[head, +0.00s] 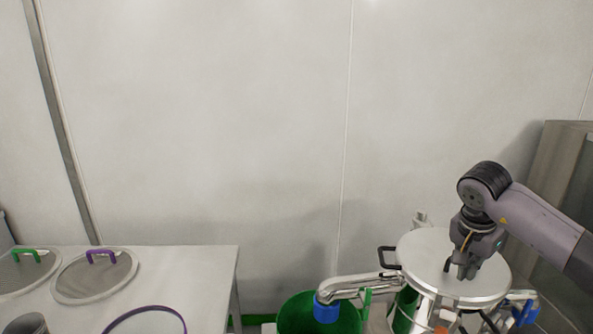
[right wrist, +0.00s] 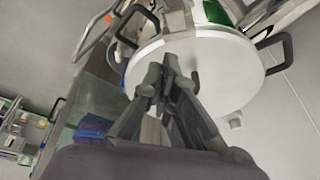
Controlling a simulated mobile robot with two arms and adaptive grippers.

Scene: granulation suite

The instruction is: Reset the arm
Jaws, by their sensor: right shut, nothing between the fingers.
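My right arm comes in from the right in the head view. My right gripper (head: 462,272) points down over the round white lid (head: 425,250) of a machine. Its fingers are shut with nothing between them. In the right wrist view the fingertips of the right gripper (right wrist: 162,70) show in front of the same lid (right wrist: 222,75); whether they touch it I cannot tell. My left gripper is not in view.
A white table (head: 190,275) at the left holds sieves with a green handle (head: 27,254) and a purple handle (head: 100,254). A green bin (head: 300,312) stands below a metal pipe (head: 350,285) with a blue end. Black handles (head: 388,257) stick out beside the lid. The wall behind is bare.

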